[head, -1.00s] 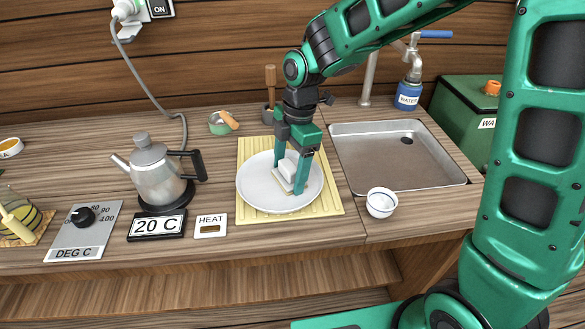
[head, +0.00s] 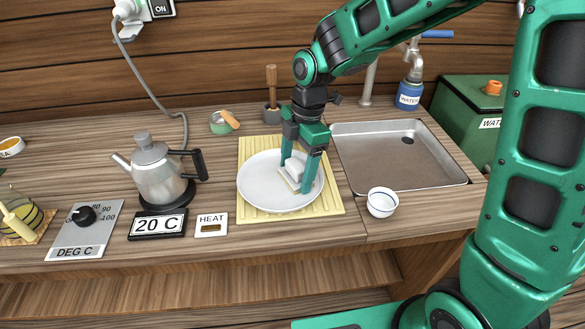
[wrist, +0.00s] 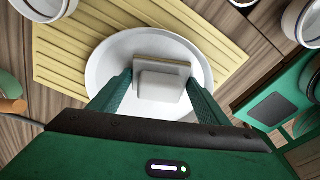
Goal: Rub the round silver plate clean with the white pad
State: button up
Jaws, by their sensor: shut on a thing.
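The round silver plate (head: 262,186) lies flat on a yellow slatted mat (head: 245,150) and looks pale and plain in the head view. My gripper (head: 297,180) points down over the right part of the plate and is shut on the white pad (head: 291,171). The pad is a white block with a tan layer on its lower side, and it looks to be on or just above the plate. In the wrist view the pad (wrist: 160,84) sits between my two green fingers, over the plate (wrist: 105,65). The fingers hide part of the plate.
A white cup (head: 382,203) stands right of the mat, in front of the metal sink (head: 400,160). A kettle (head: 160,172), a 20 C display (head: 157,225) and a HEAT card (head: 211,225) stand to the left. A small green pot (head: 219,124) and a wooden-handled tool (head: 271,90) are behind.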

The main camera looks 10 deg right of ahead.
jog(key=shift+s+f, duration=0.1)
jog(key=shift+f, duration=0.05)
jog(key=shift+a, duration=0.8)
jog(key=shift+d, duration=0.15)
jog(key=shift+d, duration=0.75)
jog(key=shift+a, duration=0.1)
jog(key=shift+a, duration=0.8)
jog(key=shift+d, duration=0.1)
jog(key=shift+d, duration=0.8)
